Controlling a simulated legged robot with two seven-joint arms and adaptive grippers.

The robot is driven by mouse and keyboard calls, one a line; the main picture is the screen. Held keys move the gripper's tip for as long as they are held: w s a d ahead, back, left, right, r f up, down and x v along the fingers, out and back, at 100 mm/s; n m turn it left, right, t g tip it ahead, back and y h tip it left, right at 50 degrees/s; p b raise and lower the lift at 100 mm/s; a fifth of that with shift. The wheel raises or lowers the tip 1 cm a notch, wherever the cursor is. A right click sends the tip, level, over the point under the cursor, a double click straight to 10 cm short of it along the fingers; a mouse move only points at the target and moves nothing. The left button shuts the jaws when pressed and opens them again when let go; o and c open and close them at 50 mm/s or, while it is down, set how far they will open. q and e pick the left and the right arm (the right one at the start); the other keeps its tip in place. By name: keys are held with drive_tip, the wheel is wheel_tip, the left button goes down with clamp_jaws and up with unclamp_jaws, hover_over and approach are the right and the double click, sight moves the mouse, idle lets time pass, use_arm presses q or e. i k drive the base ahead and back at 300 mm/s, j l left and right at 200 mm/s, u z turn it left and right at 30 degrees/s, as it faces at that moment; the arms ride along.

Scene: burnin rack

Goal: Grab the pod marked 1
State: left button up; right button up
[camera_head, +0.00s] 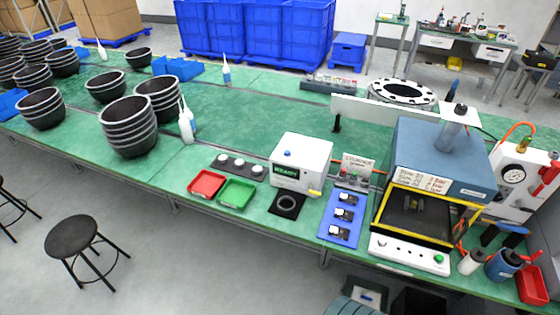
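No marking "1" is legible, so I cannot tell which item is the pod. Three small dark devices with pale parts lie in a column on a blue mat (331,240): a far one (344,198), a middle one (343,214) and a near one (338,231). Three round grey-white pieces (239,163) sit in a row on a dark strip left of the white box. Neither of my grippers is in view.
A white box (302,157) and a yellow-framed blue machine (445,150) flank the blue mat. Red (206,184) and green (237,193) trays lie left. Bottles (471,262) stand right.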

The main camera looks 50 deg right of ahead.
sight(223, 159)
drive_tip(key=z, duration=1.35)
